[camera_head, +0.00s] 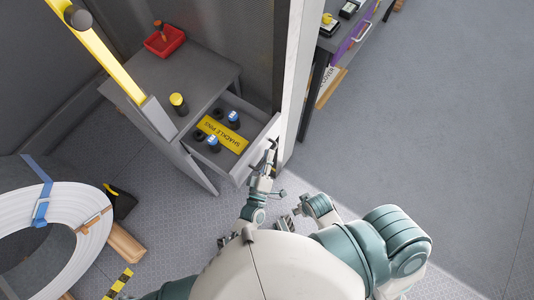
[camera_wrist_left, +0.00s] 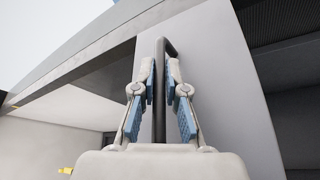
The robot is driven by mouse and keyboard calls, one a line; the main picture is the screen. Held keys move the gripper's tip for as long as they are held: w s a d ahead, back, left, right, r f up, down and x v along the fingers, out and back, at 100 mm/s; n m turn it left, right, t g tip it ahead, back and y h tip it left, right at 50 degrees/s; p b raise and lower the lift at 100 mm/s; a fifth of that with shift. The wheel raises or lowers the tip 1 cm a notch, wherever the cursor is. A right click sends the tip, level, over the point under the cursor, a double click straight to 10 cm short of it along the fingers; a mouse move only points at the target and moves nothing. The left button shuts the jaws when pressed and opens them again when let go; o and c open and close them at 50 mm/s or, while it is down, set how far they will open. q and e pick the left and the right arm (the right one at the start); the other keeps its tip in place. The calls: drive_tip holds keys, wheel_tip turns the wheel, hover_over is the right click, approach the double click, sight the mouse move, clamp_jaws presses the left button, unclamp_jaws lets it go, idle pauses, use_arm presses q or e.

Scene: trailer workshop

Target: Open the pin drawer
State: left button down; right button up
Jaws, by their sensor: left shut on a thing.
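The pin drawer (camera_head: 263,136) is pulled out of the grey cabinet (camera_head: 200,62). Inside it lie a yellow "SHACKLE PINS" label (camera_head: 222,135) and several blue-topped and dark cylindrical pieces. My left gripper (camera_head: 268,158) is at the drawer's front face. In the left wrist view, my left gripper's blue-padded fingers (camera_wrist_left: 160,88) are closed around the dark bar handle (camera_wrist_left: 160,120) on the light drawer front (camera_wrist_left: 215,80). Part of the handle is hidden by the fingers. What looks like my right gripper (camera_head: 287,223) is low near my body, its fingers unclear.
A red bin (camera_head: 164,40) and a yellow-topped cylinder (camera_head: 178,102) are on the cabinet top. A pale post (camera_head: 298,80) stands right beside the drawer. A yellow bar (camera_head: 100,55) crosses the upper left. A white coil (camera_head: 30,225) lies lower left.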

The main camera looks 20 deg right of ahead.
use_arm(q)
drive_tip(key=shift+a+f, duration=0.15)
drive_tip(key=shift+f, duration=0.2)
drive_tip(key=c, duration=1.5)
unclamp_jaws()
drive_tip(key=shift+s, duration=0.1)
drive_tip(key=shift+a+r, duration=0.15)
drive_tip(key=shift+r, duration=0.05)
drive_tip(key=v, duration=1.2)
drive_tip(key=shift+a, duration=0.1)
